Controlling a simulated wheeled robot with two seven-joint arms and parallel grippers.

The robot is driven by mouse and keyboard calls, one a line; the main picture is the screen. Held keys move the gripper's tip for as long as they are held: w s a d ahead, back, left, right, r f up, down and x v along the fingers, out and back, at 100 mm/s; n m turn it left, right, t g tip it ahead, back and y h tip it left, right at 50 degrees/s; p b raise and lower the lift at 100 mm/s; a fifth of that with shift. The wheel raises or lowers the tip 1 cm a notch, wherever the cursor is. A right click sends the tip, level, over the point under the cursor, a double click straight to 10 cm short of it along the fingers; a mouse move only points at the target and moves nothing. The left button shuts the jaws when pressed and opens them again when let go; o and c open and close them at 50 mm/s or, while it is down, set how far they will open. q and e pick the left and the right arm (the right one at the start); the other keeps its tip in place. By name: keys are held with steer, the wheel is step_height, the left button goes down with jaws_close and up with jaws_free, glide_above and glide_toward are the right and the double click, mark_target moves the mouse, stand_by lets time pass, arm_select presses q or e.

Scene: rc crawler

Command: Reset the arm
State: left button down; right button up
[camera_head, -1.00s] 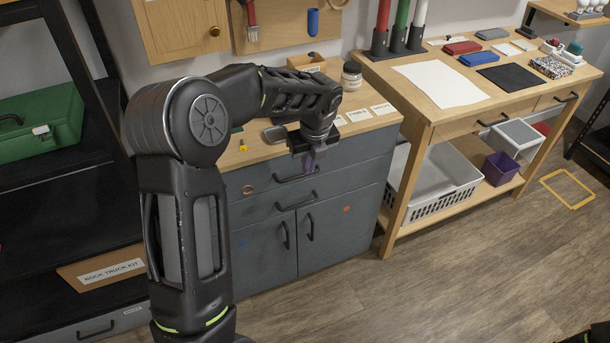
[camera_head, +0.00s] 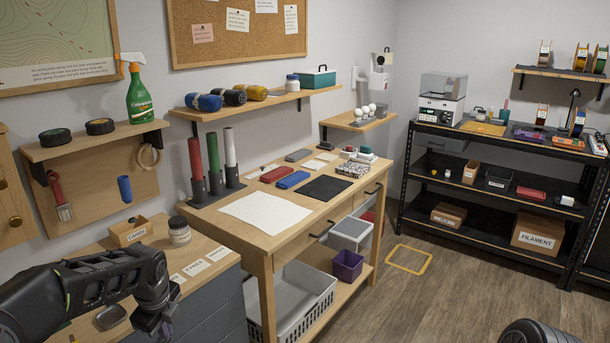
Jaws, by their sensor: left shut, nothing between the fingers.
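My left arm comes in at the lower left of the head view. Its gripper (camera_head: 160,328) points down at the bottom edge, over the front of the grey cabinet (camera_head: 205,308). The gripper is shut and seems to hold nothing; its tips are partly cut off by the frame edge. My right gripper is not in view.
A wooden workbench (camera_head: 262,262) stands to the right of the cabinet, with paper (camera_head: 265,213), a dark mat (camera_head: 325,188) and colored tubes on it. A black shelf unit (camera_head: 490,235) stands farther right.

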arm_select(q)
steer(key=s+d+f+n+t+h, duration=0.1)
steer(key=s+d+f+n+h, duration=0.2)
steer(key=d+f+n, duration=0.6)
steer(key=s+d+f+n+t+h, duration=0.15)
steer(key=s+d+f+n, duration=0.25)
steer(key=d+f+n, duration=0.5)
steer(key=s+d+f+n+g, duration=0.2)
steer(key=s+d+f, duration=0.2)
steer(key=s, duration=0.7)
steer(key=s+d+f+n+g+h, duration=0.1)
steer(key=s+d+f+n+g, duration=0.1)
steer(key=s+d+f, duration=0.2)
steer(key=s+f, duration=0.3)
steer(key=s, duration=0.5)
steer(key=shift+d+f+n+g, duration=0.15)
steer(key=shift+d+n+g, duration=0.1)
steer(key=shift+n+g, duration=0.15)
